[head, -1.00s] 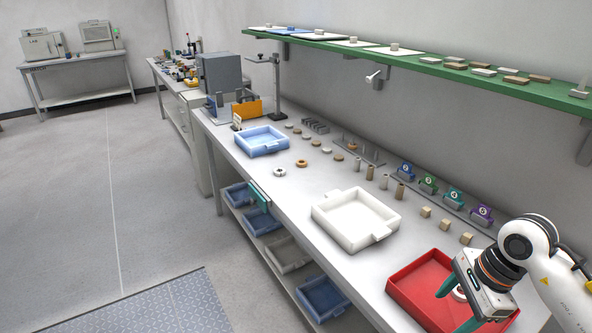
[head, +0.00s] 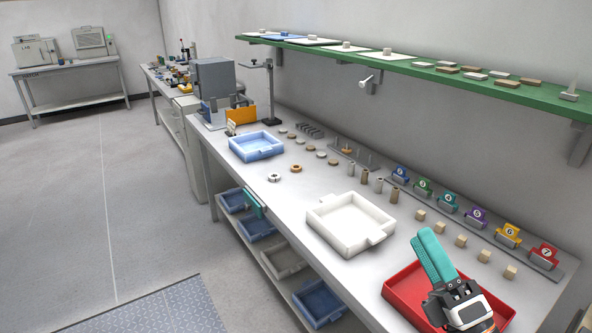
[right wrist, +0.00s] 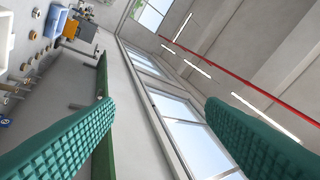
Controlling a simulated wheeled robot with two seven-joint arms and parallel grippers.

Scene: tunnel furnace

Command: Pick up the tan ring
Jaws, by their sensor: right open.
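A tan ring (head: 296,169) lies flat on the long bench, with a whitish ring (head: 274,178) close to its left. My right gripper (head: 427,240) is over the red tray (head: 405,294) at the near end of the bench, well apart from the tan ring. Its teal fingers point up and away from the bench. In the right wrist view the fingers (right wrist: 158,115) stand wide apart with nothing between them. My left gripper is not in view.
A white tray (head: 318,233) and a blue tray (head: 240,153) stand on the bench. Small discs, upright cylinders, cubes and numbered stands line its back. A green shelf (head: 440,78) overhangs behind. The bench around the two rings is clear.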

